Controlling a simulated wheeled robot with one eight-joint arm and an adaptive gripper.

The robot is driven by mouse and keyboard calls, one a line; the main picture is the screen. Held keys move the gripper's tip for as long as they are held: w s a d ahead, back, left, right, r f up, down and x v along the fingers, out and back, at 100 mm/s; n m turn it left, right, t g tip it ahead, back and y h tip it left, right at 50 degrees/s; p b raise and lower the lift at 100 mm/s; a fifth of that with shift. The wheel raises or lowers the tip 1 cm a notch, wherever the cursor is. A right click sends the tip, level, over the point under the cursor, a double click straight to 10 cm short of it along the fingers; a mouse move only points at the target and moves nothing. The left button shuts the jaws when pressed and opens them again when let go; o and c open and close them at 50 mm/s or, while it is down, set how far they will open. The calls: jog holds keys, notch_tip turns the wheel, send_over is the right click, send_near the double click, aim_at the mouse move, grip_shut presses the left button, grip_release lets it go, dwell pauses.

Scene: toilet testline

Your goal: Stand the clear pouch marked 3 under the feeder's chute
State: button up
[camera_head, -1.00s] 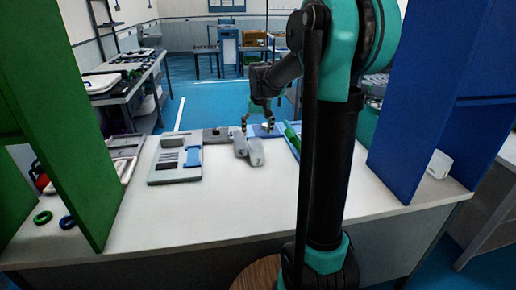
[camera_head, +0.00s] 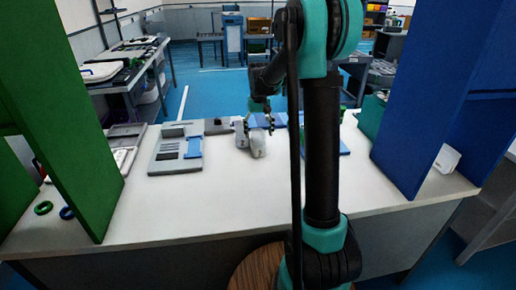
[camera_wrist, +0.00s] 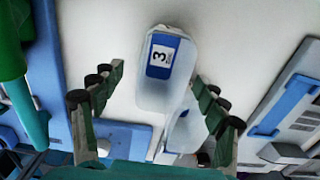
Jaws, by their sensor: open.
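The pouch marked 3 (camera_wrist: 158,92) is whitish and translucent, with a blue and white label, and lies between my gripper's fingers in the wrist view. In the head view a pale pouch (camera_head: 257,147) sits on the white table just below my gripper (camera_head: 258,122); its number is unreadable there. My gripper (camera_wrist: 158,74) is open, one finger on each side of the pouch, with gaps visible. A second pale pouch (camera_wrist: 184,132) is right beside it, closer to the palm, partly covered. I cannot make out the feeder's chute for sure.
A grey board with a blue piece (camera_head: 193,147) lies left of the pouches. Green (camera_head: 75,130) and blue (camera_head: 425,110) upright panels flank the table. Green (camera_head: 43,208) and blue rings lie at the left. The table's front middle (camera_head: 200,210) is clear.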

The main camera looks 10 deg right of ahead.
aim_at(258, 140)
jog(key=shift+w+a+f, duration=0.1)
jog(key=shift+f, duration=1.35)
jog(key=shift+a+f, duration=0.1)
jog(key=shift+f, duration=1.35)
jog(key=shift+c, duration=0.2)
jog(key=c, duration=1.1)
jog(key=shift+r, duration=0.15)
